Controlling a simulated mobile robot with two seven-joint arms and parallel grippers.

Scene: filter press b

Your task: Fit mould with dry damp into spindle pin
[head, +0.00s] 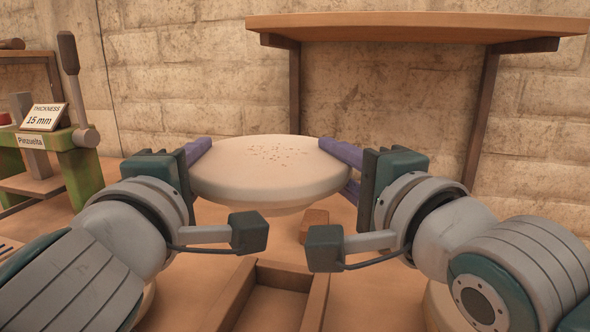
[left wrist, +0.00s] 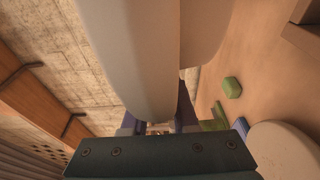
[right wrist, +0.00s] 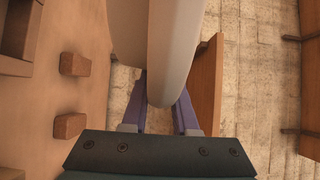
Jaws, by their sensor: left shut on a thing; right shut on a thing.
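A round, pale cream mould (head: 268,172) with small brown specks on top is held up in the middle of the head view. My left gripper (head: 200,152) is shut on its left edge, and my right gripper (head: 343,155) is shut on its right edge. The mould looks about level. Its pale side fills the upper middle of the left wrist view (left wrist: 135,60) and of the right wrist view (right wrist: 165,50), between purple fingers. The spindle pin is not visible; the mould and arms hide part of the table behind and below.
A wooden tray or frame (head: 318,300) lies on the table in front of the mould. A small brown block (head: 314,222) sits just behind it. A green press (head: 75,170) with a "15 mm" thickness sign (head: 44,117) stands at the left. A wooden shelf (head: 420,25) hangs on the back wall.

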